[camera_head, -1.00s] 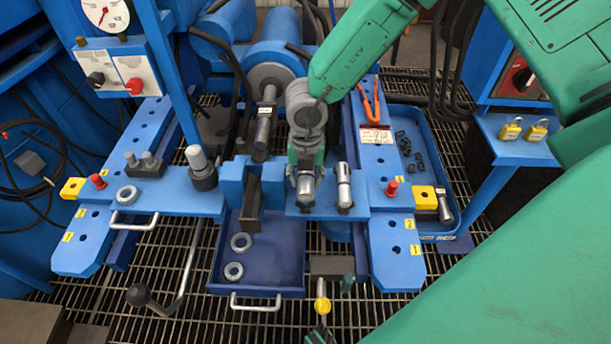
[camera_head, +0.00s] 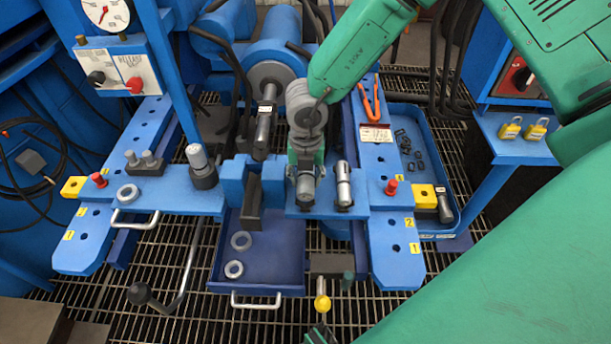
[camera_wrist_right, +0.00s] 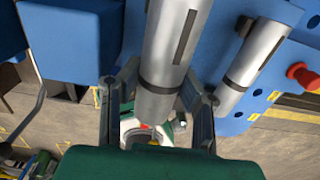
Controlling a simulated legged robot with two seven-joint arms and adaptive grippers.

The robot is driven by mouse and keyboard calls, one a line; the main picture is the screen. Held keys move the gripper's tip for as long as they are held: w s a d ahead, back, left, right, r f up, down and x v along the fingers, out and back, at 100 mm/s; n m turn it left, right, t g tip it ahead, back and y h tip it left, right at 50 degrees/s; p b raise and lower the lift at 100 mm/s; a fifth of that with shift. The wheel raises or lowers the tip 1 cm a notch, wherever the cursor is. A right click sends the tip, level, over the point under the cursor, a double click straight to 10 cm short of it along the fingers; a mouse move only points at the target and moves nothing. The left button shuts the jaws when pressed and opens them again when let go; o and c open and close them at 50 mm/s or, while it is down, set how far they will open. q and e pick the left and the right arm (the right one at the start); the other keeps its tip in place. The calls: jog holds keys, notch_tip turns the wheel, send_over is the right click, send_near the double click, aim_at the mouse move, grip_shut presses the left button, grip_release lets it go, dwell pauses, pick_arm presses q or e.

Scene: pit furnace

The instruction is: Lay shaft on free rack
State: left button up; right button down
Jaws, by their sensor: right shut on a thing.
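My right gripper (camera_head: 306,166) reaches down from the top right over the blue crossbar (camera_head: 290,206). It is shut on a silver shaft (camera_head: 305,189), whose near end shows just below it. In the right wrist view the fingers (camera_wrist_right: 160,80) lie on both sides of this shaft (camera_wrist_right: 176,35), which has a dark slot and a dark ring. I cannot tell whether the held shaft touches the crossbar.
A black upright block (camera_head: 251,208) is left of the gripper. A blue tray (camera_head: 283,255) with two rings lies below. Grey-topped posts (camera_head: 197,158) stand further left. Red knobs (camera_head: 391,187) and yellow blocks mark the side rails. A blue bin (camera_head: 440,150) is at right.

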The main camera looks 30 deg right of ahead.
jog(key=shift+f, duration=0.45)
dwell(1.4)
jog(key=c, duration=1)
grip_release()
jog(key=shift+s, duration=0.1)
notch_tip(320, 180, up, 12)
jog(key=shift+f, duration=0.1)
